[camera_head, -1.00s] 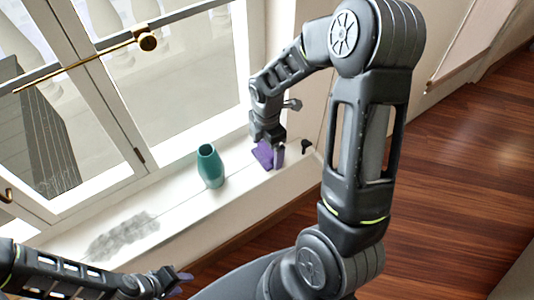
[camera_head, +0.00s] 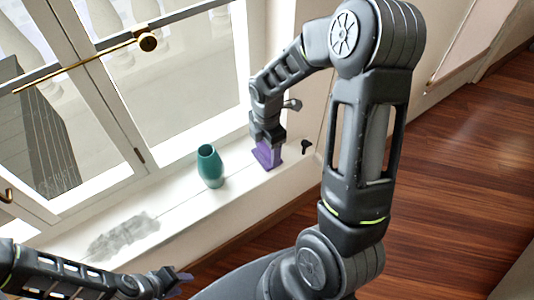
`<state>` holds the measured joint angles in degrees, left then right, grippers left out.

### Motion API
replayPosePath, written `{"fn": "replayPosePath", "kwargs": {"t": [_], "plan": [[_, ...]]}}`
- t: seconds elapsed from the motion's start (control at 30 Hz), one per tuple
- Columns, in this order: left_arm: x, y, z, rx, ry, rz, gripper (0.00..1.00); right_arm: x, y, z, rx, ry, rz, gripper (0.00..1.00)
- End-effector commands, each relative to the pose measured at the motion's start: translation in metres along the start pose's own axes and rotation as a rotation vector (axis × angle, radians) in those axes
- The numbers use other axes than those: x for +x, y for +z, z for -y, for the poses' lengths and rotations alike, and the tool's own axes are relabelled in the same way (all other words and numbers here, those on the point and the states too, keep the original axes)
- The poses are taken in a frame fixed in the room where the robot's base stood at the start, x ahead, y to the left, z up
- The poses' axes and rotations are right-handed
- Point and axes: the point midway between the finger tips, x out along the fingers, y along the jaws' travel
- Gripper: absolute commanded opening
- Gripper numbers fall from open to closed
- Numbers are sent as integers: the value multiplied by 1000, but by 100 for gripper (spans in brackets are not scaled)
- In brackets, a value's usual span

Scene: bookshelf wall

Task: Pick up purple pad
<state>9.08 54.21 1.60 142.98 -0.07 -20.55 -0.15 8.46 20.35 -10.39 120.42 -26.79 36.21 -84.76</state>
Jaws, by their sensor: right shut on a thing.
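The purple pad (camera_head: 268,158) is on the white window sill, close to the window side wall. My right gripper (camera_head: 267,143) reaches down from above and is shut on the pad. The fingers hide part of the pad, and I cannot tell whether the pad still touches the sill. My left gripper (camera_head: 180,283) is low at the left, in front of the sill and well apart from the pad. Its fingers are too small in view to tell whether they are open or shut.
A teal vase (camera_head: 210,167) stands upright on the sill left of the pad. A grey dusty smudge (camera_head: 124,236) marks the sill further left. A small black knob (camera_head: 306,146) is right of the pad.

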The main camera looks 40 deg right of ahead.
Motion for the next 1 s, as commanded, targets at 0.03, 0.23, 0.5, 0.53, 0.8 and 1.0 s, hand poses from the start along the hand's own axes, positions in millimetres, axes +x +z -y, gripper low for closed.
{"fn": "replayPosePath", "kwargs": {"t": [0.03, 0.23, 0.5, 0.53, 0.8, 1.0], "plan": [[0, 0, 0, 0, 0, 0, 36, 0, 0, 0, 0, 0, 0, 40], [0, 0, 0, 0, 0, 0, 36, 0, 0, 0, 0, 0, 0, 24], [0, 0, 0, 0, 0, 0, 36, -1, 0, 0, 0, 1, 0, 24], [0, 0, 0, 0, 0, 0, 36, -1, 0, 0, 0, 1, 0, 24], [-1, 0, 0, 0, 0, 0, 36, -16, 0, 3, 0, 3, 0, 24], [-4, 0, -2, 0, 0, 0, 36, -44, 0, 3, 1, 5, 0, 24]]}}
